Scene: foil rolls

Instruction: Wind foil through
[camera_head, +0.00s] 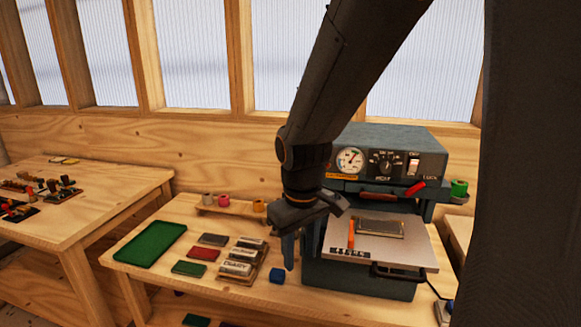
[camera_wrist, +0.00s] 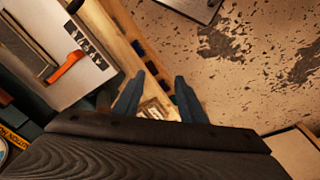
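A grey-blue hot-foil press (camera_head: 390,150) with a dial gauge, knob and switch stands on the wooden table. A green foil roll (camera_head: 459,188) sits at its right side. A wooden rack (camera_head: 235,208) left of the press holds a pale roll (camera_head: 207,198), a pink roll (camera_head: 224,200) and an orange roll (camera_head: 258,206). My gripper (camera_head: 298,262) points down in front of the press's left side. In the wrist view, its two blue-grey fingers (camera_wrist: 158,92) are apart with nothing held between them. My arm hides part of the press.
The pale press plate (camera_head: 400,252) carries an orange lever (camera_head: 351,234), also in the wrist view (camera_wrist: 68,70). A green tray (camera_head: 150,243), coloured blocks, a type holder (camera_head: 243,262) and a blue cube (camera_head: 277,275) lie on the table. Another table (camera_head: 85,195) stands left.

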